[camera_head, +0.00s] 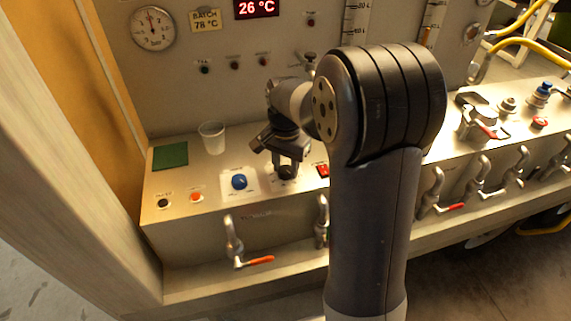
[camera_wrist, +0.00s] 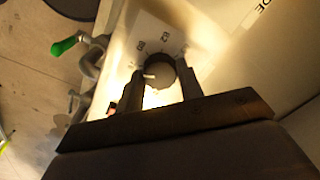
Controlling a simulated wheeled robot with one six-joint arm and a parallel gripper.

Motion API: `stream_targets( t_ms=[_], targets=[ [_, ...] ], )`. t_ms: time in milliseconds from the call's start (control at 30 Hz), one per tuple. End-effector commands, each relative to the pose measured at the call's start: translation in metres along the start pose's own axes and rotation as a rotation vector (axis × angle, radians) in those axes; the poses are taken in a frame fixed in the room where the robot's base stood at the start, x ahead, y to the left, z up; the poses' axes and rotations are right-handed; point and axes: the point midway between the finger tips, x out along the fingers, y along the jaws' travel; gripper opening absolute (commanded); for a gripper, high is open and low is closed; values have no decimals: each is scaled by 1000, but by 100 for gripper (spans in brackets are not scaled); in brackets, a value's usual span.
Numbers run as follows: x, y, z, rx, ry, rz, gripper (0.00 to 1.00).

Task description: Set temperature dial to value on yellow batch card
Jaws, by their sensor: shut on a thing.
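The yellow batch card (camera_head: 206,20) on the back panel reads "BATCH 78 °C". A red-digit display (camera_head: 256,8) beside it reads 26 °C. The temperature dial appears to be the dark round knob (camera_wrist: 158,72) on a white scale plate in the wrist view; in the head view it (camera_head: 287,172) is partly hidden under my gripper (camera_head: 284,160). My gripper (camera_wrist: 163,78) is shut on this knob, one finger on each side. The knob's white pointer mark faces the left finger. Small scale numbers show beyond the knob, too blurred to read surely.
A blue knob (camera_head: 239,182) is left of the dial and a red switch (camera_head: 323,170) right of it. A clear cup (camera_head: 212,137) and green pad (camera_head: 170,156) lie further left. Valve levers (camera_head: 234,245) line the front face. A gauge (camera_head: 153,28) is on the panel.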

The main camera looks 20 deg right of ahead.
Motion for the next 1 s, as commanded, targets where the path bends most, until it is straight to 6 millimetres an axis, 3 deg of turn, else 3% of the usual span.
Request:
stream_targets(
  t_ms=[433, 467, 700, 1000],
  targets=[
    [0, 0, -1, 11, 2, -1, 13],
    [0, 0, -1, 10, 2, -1, 36],
    [0, 0, 0, 10, 1, -1, 56],
    [-3, 0, 0, 10, 2, -1, 58]
  ],
)
